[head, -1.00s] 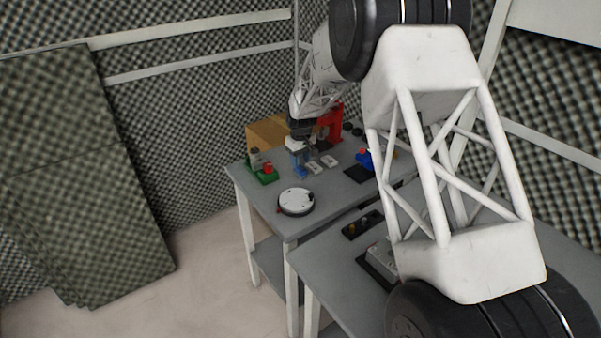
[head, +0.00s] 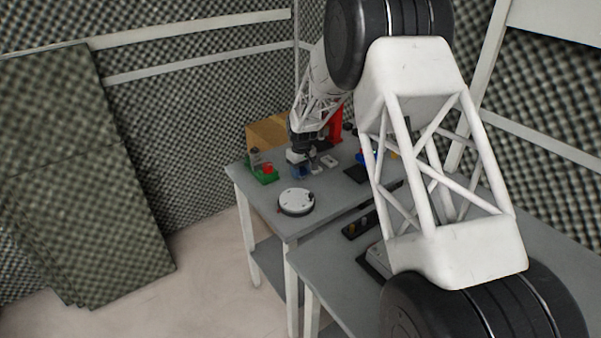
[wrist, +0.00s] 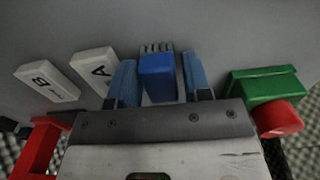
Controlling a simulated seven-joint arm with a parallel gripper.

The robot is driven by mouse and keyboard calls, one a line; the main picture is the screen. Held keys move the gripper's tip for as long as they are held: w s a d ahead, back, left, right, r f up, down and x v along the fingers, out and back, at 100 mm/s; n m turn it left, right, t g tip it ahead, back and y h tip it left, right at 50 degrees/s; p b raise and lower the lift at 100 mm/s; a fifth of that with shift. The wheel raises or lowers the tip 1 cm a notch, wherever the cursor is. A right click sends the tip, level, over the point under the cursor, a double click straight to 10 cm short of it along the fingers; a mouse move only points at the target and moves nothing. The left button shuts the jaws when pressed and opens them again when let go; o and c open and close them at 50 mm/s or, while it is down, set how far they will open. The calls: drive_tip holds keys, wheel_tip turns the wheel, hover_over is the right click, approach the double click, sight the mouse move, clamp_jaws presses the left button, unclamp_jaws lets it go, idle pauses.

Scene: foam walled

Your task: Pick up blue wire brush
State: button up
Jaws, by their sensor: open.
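The blue wire brush (wrist: 157,78) shows in the wrist view as a blue block with grey bristles at its far end, on the grey table. My gripper (wrist: 158,75) is open, with one blue finger on each side of the brush. Narrow gaps show between the brush and both fingers, so it is between them but not visibly gripped. In the head view my gripper (head: 300,172) is low over the far table, and the brush cannot be told apart from the blue fingers there.
White blocks marked A (wrist: 95,70) and B (wrist: 47,82) lie left of my gripper. A green block (wrist: 265,86) with a red knob (wrist: 277,119) is close on the right. A white round disc (head: 296,201) lies nearer on the table. A wooden box (head: 268,132) stands behind.

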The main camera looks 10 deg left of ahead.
sight(301, 168)
drive_tip(key=shift+c, duration=0.4)
drive_tip(key=c, duration=0.7)
drive_tip(key=shift+r, duration=0.1)
drive_tip(key=shift+r, duration=4.95)
drive_tip(key=o, duration=0.3)
drive_tip(key=shift+c, duration=0.6)
drive_tip(key=a+r, duration=0.3)
drive_tip(key=a, duration=0.5)
drive_tip(key=a+r, duration=0.3)
drive_tip(key=a, duration=0.5)
drive_tip(key=shift+w+a, duration=0.15)
drive_tip(key=shift+w, duration=0.2)
